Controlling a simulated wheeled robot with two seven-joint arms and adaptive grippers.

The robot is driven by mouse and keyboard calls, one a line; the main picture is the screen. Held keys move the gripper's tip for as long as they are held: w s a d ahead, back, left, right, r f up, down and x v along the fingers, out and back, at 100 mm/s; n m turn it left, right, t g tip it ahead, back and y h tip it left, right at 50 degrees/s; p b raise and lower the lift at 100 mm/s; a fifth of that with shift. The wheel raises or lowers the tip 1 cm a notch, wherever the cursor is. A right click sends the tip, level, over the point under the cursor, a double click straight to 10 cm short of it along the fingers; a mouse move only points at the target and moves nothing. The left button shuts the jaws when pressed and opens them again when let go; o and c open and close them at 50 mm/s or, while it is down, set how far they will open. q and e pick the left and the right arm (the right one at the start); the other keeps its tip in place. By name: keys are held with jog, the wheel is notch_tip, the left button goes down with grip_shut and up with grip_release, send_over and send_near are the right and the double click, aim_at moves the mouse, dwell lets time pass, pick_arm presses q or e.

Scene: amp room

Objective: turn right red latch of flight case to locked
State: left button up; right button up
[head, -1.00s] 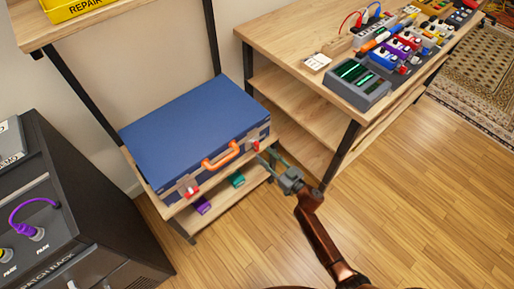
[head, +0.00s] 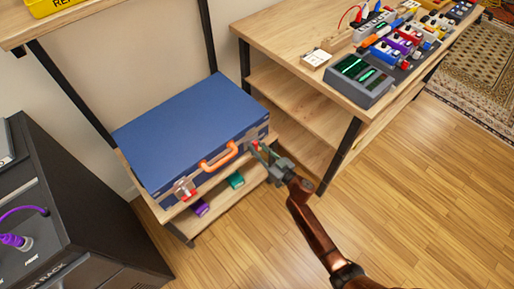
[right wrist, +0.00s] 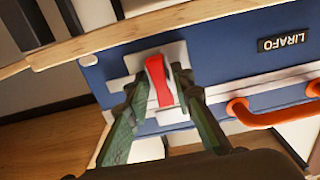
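The blue flight case (head: 190,130) lies shut on a wooden shelf, with an orange handle (head: 218,156) on its front. Its right red latch (right wrist: 160,82) sits on a pale metal plate; in the head view it is mostly hidden by my right gripper (head: 262,151). In the right wrist view the green fingers of the right gripper (right wrist: 155,108) are spread on both sides of the red latch, with gaps still showing. The left red latch (head: 184,190) shows at the case's left front. My left gripper is not in view.
The workbench (head: 300,50) with pedals and a grey device (head: 360,80) stands right of the shelf. A dark patch rack (head: 70,200) stands at the left. Purple (head: 200,207) and teal (head: 236,181) items sit on the lower shelf.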

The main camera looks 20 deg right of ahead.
grip_shut()
